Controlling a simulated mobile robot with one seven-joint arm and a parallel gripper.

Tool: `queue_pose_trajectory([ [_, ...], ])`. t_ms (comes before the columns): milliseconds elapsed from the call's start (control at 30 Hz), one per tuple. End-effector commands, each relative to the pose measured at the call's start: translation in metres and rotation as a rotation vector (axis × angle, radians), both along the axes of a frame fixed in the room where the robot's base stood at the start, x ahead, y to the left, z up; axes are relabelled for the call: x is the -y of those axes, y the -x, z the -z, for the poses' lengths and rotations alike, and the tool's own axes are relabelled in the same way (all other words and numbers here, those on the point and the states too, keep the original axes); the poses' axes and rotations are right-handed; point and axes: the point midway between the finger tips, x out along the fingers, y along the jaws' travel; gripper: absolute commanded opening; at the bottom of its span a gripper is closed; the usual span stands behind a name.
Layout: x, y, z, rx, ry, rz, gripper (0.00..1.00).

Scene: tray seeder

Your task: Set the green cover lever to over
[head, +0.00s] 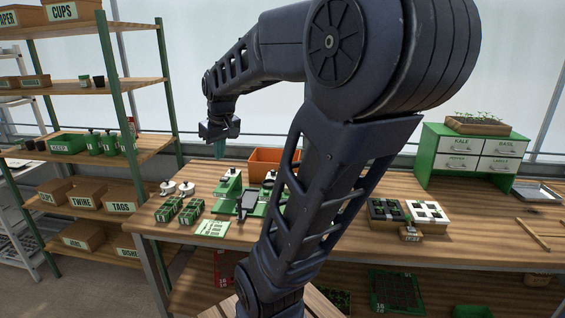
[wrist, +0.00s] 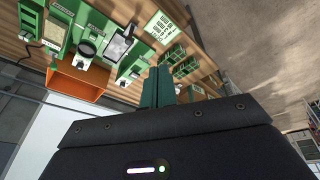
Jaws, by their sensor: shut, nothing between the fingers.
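The seeder's green parts stand on the wooden bench; one green unit (head: 228,190) shows left of my arm, and more green units (wrist: 92,42) show in the wrist view. I cannot pick out the green cover lever or read its setting; it is too small or hidden behind my arm. My gripper (head: 220,150) is raised above the back of the bench, clear of the green units. Its teal fingers (wrist: 158,86) are together and empty in the wrist view.
An orange bin (head: 275,160) sits behind the seeder. Green packs (head: 192,212) and a printed card (head: 213,228) lie at the front left. Seed trays (head: 388,210) lie right of my arm, and a drawer cabinet (head: 430,158) stands at the back right. Shelves (head: 135,82) stand left.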

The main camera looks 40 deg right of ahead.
Motion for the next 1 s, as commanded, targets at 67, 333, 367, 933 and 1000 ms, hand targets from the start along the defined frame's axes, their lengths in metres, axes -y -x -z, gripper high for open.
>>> queue_pose_trajectory([
  [67,0.012,-0.016,-0.001,-0.018,0.009,-0.021,0.0],
  [333,0.054,-0.064,-0.002,-0.07,0.041,-0.109,0.0],
  [367,0.059,-0.069,-0.001,-0.078,0.043,-0.118,0.0],
  [933,0.172,-0.157,0.028,-0.198,0.094,-0.309,0.0],
  [1000,0.188,-0.166,0.034,-0.213,0.099,-0.333,0.0],
])
